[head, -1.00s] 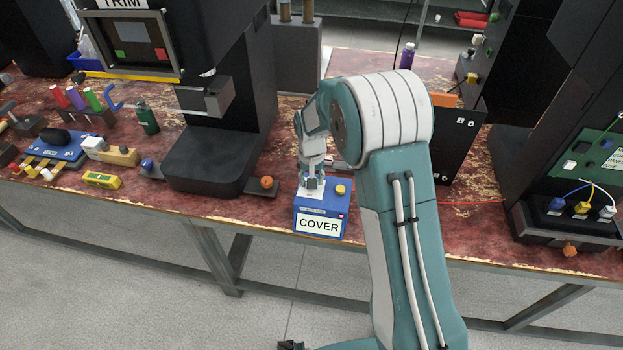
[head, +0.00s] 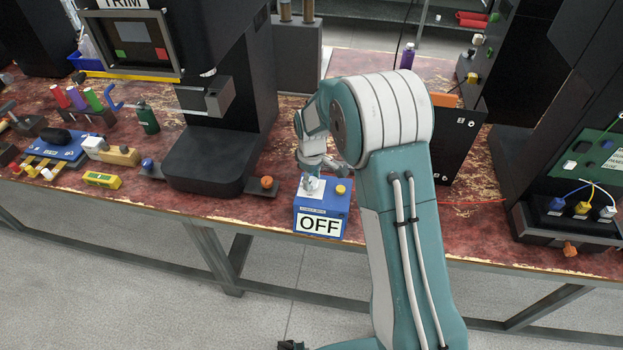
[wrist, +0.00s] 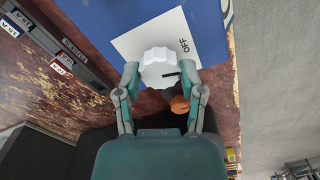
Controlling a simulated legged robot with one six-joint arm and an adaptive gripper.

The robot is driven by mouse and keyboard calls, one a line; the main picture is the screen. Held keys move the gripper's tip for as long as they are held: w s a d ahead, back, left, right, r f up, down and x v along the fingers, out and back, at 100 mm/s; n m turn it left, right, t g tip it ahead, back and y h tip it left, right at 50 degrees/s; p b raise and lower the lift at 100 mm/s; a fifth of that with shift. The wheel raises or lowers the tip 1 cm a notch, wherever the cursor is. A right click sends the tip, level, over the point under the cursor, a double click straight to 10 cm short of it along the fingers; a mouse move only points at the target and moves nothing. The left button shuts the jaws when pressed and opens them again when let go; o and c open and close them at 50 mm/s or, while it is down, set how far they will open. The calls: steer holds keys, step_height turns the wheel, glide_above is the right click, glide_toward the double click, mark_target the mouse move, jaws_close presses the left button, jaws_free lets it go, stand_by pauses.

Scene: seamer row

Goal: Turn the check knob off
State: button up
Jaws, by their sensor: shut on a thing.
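The check knob is a white ribbed knob (wrist: 158,58) on a white plate (wrist: 135,44) on top of a blue box (head: 342,215). A black pointer mark on the knob points right in the wrist view, and the word OFF is printed on the plate at the upper right of the knob. The box's front display (head: 319,224) reads OFF. My gripper (wrist: 161,75) is shut on the knob, one finger on each side of it. In the head view my gripper (head: 312,178) is over the box top, and little of the knob shows.
A yellow button (head: 341,190) sits beside the knob on the box top. An orange knob (head: 267,182) on a small dark block stands to the left, next to the black TRIM machine (head: 205,165). A dark panel (head: 455,140) stands behind my arm. The table's front edge is close.

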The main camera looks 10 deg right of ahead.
mark_target(311, 180)
steer(key=shift+n, duration=1.1)
steer(key=o, duration=1.1)
steer(key=shift+w+f, duration=0.1)
steer(key=shift+o, duration=0.2)
step_height(311, 180, up, 12)
